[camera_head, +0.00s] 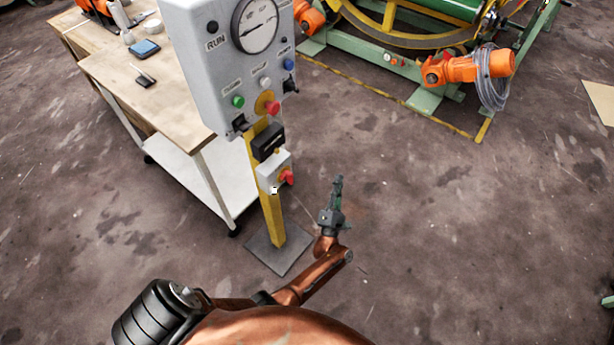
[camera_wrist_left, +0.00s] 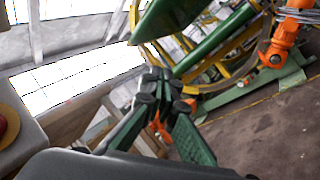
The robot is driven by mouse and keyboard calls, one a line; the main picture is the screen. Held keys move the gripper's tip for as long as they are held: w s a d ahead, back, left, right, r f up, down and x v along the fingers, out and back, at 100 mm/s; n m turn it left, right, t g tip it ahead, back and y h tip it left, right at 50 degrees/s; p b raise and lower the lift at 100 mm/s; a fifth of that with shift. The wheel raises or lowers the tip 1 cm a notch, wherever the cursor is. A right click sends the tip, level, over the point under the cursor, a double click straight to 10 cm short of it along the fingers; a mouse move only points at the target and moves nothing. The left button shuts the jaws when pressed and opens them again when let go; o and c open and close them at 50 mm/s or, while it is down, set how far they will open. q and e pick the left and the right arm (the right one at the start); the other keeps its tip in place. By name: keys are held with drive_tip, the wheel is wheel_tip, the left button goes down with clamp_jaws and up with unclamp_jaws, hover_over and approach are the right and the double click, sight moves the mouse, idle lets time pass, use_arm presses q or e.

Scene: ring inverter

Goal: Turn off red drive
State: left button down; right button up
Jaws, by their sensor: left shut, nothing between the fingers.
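A grey control box (camera_head: 232,62) stands on a yellow post (camera_head: 270,212) in the head view. Low on the post, a small light box (camera_head: 268,176) carries a red rotary handle (camera_head: 287,177). A red mushroom button (camera_head: 272,108) on a yellow disc sits higher, at the control box's lower edge; a red button on a yellow disc (camera_wrist_left: 14,122) shows at the left edge of the left wrist view. My left gripper (camera_head: 338,184) is shut and empty, apart from and to the right of the red handle. It also shows in the left wrist view (camera_wrist_left: 161,80). My right gripper is not visible.
A wooden-topped table (camera_head: 165,105) stands left of the post. A green machine frame (camera_head: 375,72) with orange motors (camera_head: 465,69) and a yellow floor line is at the back. A square base plate (camera_head: 279,250) lies under the post.

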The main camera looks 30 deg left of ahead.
use_arm(q)
wheel_tip(320, 180, up, 10)
drive_tip(key=a+n+g+y+b, duration=0.2)
drive_tip(key=n+g+y+b, duration=0.2)
drive_tip(key=n+g+y, duration=1.2)
drive_tip(key=s+d+n+g+h+b, duration=0.1)
drive_tip(key=s+n+g+h+b, duration=0.1)
drive_tip(key=n, duration=1.2)
drive_tip(key=s+d+n+g+h+b, duration=0.2)
drive_tip(key=n+g, duration=0.4)
drive_tip(key=n, duration=0.9)
drive_tip(key=s+h+b, duration=0.1)
drive_tip(key=h+b, duration=0.1)
drive_tip(key=shift+s+r+h, duration=0.25)
drive_tip(key=shift+r+h, duration=0.05)
drive_tip(key=shift+r, duration=0.1)
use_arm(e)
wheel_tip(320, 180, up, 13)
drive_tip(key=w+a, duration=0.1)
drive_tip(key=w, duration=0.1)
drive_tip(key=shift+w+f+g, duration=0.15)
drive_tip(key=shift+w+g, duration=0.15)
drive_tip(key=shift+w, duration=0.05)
use_arm(q)
drive_tip(key=shift+a, duration=0.15)
